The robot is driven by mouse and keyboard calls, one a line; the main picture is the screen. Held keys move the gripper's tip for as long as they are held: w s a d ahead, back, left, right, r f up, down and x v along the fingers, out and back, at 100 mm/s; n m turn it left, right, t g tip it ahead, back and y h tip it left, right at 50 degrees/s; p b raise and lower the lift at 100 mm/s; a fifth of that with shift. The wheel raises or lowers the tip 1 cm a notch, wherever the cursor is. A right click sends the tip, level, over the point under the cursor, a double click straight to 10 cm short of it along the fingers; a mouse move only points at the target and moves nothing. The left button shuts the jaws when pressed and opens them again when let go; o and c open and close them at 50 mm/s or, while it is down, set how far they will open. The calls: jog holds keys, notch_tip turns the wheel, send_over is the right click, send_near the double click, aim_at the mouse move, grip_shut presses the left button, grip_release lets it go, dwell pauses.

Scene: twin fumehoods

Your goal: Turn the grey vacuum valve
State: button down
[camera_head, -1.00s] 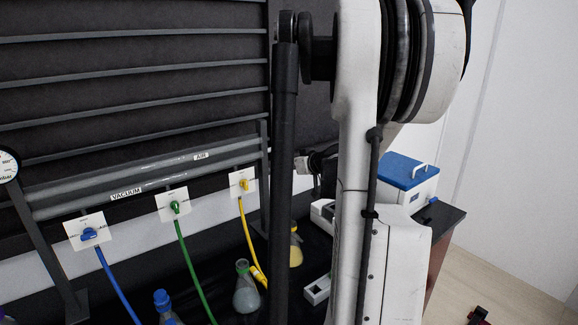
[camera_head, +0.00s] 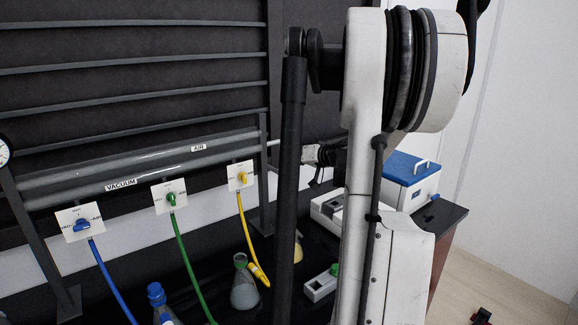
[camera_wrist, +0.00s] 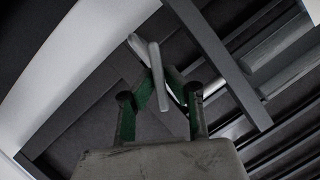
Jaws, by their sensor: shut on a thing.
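In the wrist view my gripper (camera_wrist: 161,84) has its green-padded fingers closed on a slim grey bar (camera_wrist: 157,72), which looks like the handle of the grey vacuum valve. The bar stands out between the fingertips, and a lighter end shows above them. The valve's body and the angle of its handle cannot be made out. In the head view my arm's end is a small dark shape beside the end of the pipe rack, partly hidden behind my own arm links. The grey valve cannot be picked out there.
Blue (camera_head: 82,225), green (camera_head: 172,199) and yellow (camera_head: 242,178) valves with hoses sit below the pipes (camera_head: 140,170). Flasks, including one (camera_head: 244,290), stand on the dark bench. A blue-lidded box (camera_head: 411,170) stands at the right. A dark bar (camera_wrist: 215,60) crosses near my gripper.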

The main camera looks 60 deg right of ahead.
jog(key=m+t+y+b, duration=0.1)
jog(key=m+b, duration=0.1)
jog(key=m+t+y+b, duration=0.1)
jog(key=m+b, duration=0.1)
jog(key=shift+d+f+m, duration=0.15)
jog(key=shift+f+m, duration=0.15)
jog(key=shift+f, duration=0.05)
jog(key=m+t+b, duration=0.1)
jog(key=m, duration=0.1)
jog(key=m+b, duration=0.2)
jog(key=shift+t+y, duration=0.4)
jog(key=shift+m+b, duration=0.3)
jog(key=shift+m, duration=0.1)
jog(key=c, duration=1.8)
grip_release()
jog(key=shift+s, duration=0.15)
jog(key=s, duration=1.2)
jog(key=shift+d, duration=0.35)
jog(key=shift+w+a+f, duration=0.1)
